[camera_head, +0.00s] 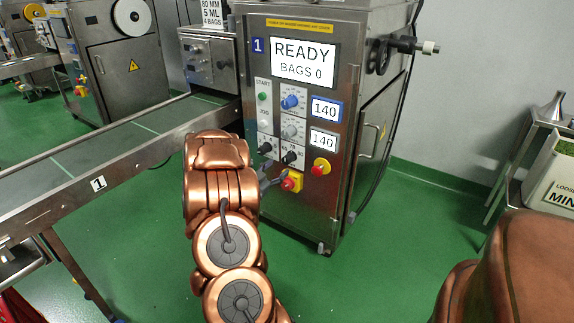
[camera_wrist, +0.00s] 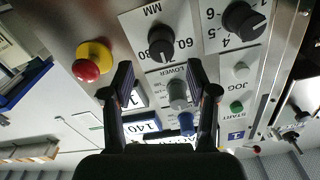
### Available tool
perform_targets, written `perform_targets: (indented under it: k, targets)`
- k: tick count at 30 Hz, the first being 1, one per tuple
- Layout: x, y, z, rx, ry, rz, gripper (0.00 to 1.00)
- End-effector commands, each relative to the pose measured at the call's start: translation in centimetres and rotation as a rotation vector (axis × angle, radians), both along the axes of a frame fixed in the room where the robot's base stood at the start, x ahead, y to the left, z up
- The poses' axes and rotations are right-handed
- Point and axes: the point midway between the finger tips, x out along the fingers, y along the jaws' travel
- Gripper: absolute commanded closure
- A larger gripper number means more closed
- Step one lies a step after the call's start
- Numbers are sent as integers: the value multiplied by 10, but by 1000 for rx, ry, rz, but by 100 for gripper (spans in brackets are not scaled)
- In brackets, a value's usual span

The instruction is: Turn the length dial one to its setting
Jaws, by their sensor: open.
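The length dial one is a black knob (camera_wrist: 162,42) marked MM, with 60, 70 and 80 around it, upside down in the wrist view. In the head view it is the right black knob (camera_head: 289,157) low on the machine's panel. I cannot read its pointer surely. My gripper (camera_wrist: 161,66) is open and empty, its fingertips apart and facing the panel just below this knob in the picture. Whether they touch anything I cannot tell. In the head view my arm hides most of the gripper. A sign (camera_head: 211,12) reads 80 MM, 5 ML, 4 BAGS.
A second black knob (camera_wrist: 242,18) is beside the dial. A red stop button on yellow (camera_wrist: 87,68) is on its other side. Grey (camera_wrist: 177,92) and blue (camera_wrist: 186,123) knobs show between my fingers. The screen (camera_head: 303,63) reads READY, BAGS 0. A conveyor (camera_head: 100,150) runs left.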

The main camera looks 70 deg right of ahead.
Motion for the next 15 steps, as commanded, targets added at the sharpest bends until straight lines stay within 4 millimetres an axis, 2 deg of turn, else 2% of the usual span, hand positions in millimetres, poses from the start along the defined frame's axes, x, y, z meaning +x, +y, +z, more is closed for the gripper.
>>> perform_targets:
  k: [9, 15]
  targets:
    - [-9, -42, -2, -1, -3, 0, 42]
    - [-13, -61, -1, 1, -2, 0, 42]
